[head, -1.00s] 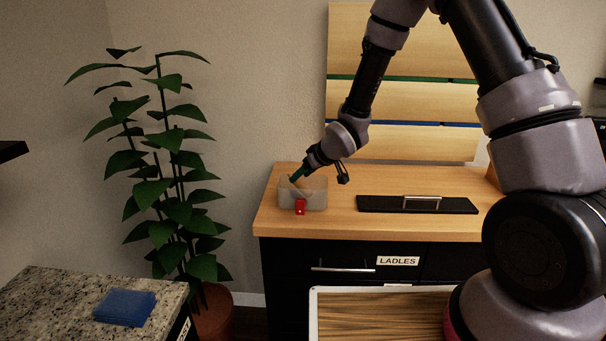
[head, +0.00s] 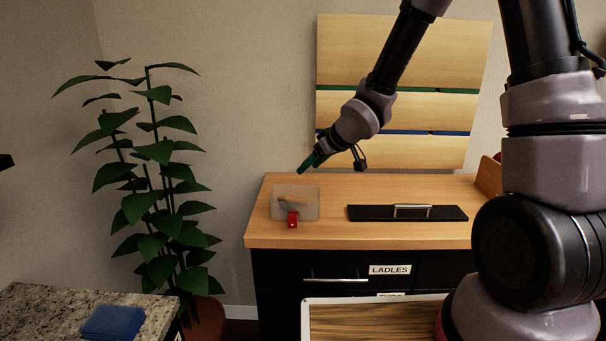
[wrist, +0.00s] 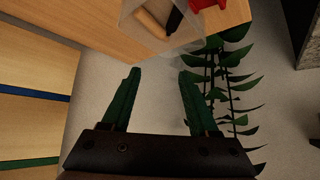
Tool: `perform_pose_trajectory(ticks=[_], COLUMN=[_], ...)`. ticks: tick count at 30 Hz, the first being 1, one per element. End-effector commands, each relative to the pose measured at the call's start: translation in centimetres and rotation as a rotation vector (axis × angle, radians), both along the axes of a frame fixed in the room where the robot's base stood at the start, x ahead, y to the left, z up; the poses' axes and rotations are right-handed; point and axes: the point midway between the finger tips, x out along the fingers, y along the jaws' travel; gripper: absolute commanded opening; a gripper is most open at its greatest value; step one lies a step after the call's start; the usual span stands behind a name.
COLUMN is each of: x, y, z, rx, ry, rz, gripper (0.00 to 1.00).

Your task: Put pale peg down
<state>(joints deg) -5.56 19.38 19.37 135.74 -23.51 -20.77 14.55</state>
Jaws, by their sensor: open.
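My gripper (head: 310,163) is in the air above and a little behind a translucent grey bin on the wooden counter. In the wrist view its two green fingers (wrist: 159,74) are apart with nothing between them. The bin (head: 310,212) also shows at the top of the wrist view (wrist: 188,43). A pale, wood-coloured piece that looks like the pale peg (wrist: 153,22) lies inside the bin, beside a dark piece (wrist: 174,20). In the head view the bin's contents show only dimly through its wall.
A red object (head: 293,220) is at the bin's front. A black lid-like panel with a handle (head: 370,213) lies to the right on the counter (head: 335,236). A slatted wooden board (head: 335,60) stands behind. A leafy plant (head: 160,150) is at left.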

Motion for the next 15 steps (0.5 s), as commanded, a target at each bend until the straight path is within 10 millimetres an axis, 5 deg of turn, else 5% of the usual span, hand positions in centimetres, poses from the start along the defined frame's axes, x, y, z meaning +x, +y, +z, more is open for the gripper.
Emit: perform_pose_trajectory(ticks=[11, 15], x=[-0.6, -0.2], y=[-1.3, -5.1], z=[1.6, 4.6], rx=[-0.01, -0.058], ry=[-0.003, -0.013], rz=[-0.02, -0.143], gripper=[0.6, 0.6])
